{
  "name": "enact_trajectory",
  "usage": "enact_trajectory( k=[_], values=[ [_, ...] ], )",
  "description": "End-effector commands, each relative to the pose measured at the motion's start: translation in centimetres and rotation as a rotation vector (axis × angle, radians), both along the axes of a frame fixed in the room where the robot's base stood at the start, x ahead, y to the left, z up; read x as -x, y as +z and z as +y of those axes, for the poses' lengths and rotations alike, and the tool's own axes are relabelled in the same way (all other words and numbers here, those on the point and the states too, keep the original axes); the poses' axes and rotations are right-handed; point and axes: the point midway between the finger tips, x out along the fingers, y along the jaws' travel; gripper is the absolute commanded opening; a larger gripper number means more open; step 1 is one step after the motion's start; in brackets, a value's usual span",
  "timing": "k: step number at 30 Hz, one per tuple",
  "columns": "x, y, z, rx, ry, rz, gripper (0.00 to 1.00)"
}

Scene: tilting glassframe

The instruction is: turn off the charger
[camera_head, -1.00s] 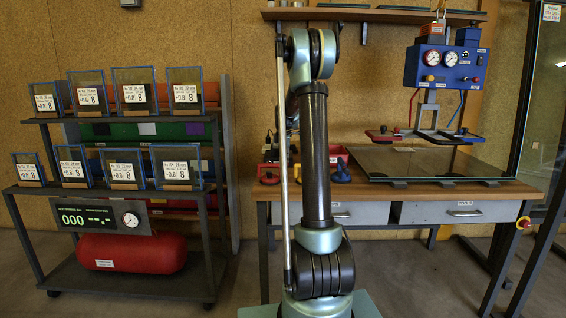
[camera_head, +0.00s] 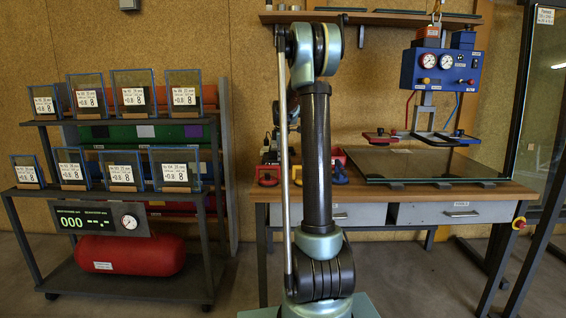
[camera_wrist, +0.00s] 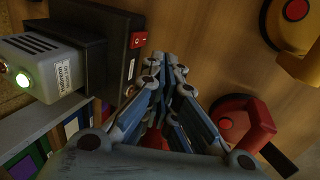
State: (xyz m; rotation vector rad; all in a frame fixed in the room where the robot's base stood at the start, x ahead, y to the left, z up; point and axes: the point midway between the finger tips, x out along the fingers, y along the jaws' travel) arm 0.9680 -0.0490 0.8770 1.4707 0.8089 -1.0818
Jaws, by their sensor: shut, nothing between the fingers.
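The charger is a dark box (camera_wrist: 122,62) in the upper left of the wrist view. A red rocker switch (camera_wrist: 138,40) sits on its face. A pale grey block with slots (camera_wrist: 48,55), apparently a battery, is attached at its left, with a lit green lamp (camera_wrist: 22,80). My gripper (camera_wrist: 172,62) is shut and empty. Its fingertips appear close to the charger's right side, a little below and right of the switch in the picture; I cannot tell whether they touch it.
Red (camera_wrist: 240,125) and yellow (camera_wrist: 292,30) suction cups lie on the wooden bench near the gripper. A blue cup (camera_head: 339,173) stands right of my arm. Bare wood separates the cups.

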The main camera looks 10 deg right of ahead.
Motion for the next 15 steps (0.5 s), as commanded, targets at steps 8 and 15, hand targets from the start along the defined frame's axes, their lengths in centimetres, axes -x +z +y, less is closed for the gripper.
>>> enact_trajectory(
  k=[8, 15],
  values=[
    [1.0, 5.1, 0.3, -0.001, 0.001, 0.000, 0.00],
    [1.4, 7.4, 0.4, -0.001, 0.001, 0.000, 0.00]
  ],
)
